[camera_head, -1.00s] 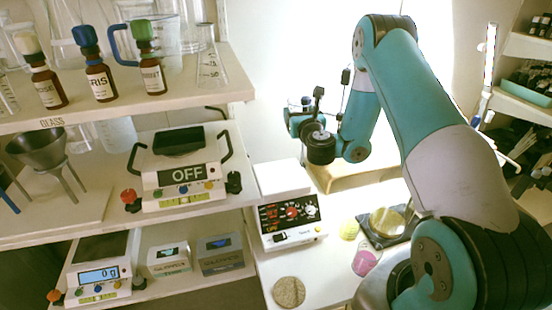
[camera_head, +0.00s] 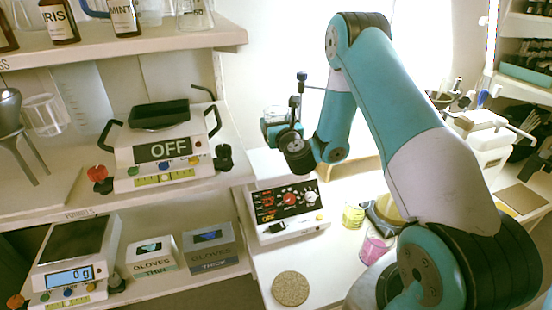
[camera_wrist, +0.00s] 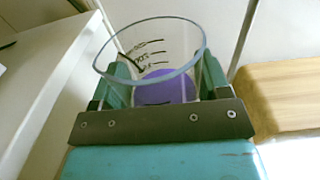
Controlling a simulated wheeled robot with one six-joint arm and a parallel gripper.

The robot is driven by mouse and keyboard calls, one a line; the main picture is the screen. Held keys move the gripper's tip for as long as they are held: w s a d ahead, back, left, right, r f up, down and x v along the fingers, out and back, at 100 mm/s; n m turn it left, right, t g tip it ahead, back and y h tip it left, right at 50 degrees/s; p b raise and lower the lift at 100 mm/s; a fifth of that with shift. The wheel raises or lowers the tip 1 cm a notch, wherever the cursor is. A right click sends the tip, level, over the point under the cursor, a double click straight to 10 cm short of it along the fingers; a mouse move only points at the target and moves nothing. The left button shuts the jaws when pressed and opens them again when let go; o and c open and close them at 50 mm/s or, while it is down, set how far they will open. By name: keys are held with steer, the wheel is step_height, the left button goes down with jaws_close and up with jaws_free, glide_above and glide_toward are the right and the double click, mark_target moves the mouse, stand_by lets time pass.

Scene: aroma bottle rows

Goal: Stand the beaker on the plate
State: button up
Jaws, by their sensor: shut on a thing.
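The beaker (camera_wrist: 150,48) is clear glass with dark graduation marks. In the wrist view it sits between the green fingers of my gripper (camera_wrist: 160,85); purple shows low in it or through its glass. In the head view my gripper (camera_head: 284,132) holds the beaker (camera_head: 274,114) in the air, roughly upright, above and behind a white hot-plate device. The device's pale square plate (camera_head: 268,163) looks bare, partly hidden behind my gripper; the control panel (camera_head: 288,200) with knobs faces front. The beaker is apart from the plate.
A round cork mat (camera_head: 290,288) lies in front of the device. A yellow cup (camera_head: 353,216) and a pink beaker (camera_head: 373,247) stand to its right. Shelves at left hold a scale reading OFF (camera_head: 165,150), another scale (camera_head: 70,272) and glove boxes (camera_head: 210,250).

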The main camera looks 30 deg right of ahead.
steer(key=shift+f+b, duration=2.7)
steer(key=shift+f, duration=0.7)
steer(key=o, duration=1)
steer(key=shift+r, duration=0.1)
steer(key=shift+o, duration=0.2)
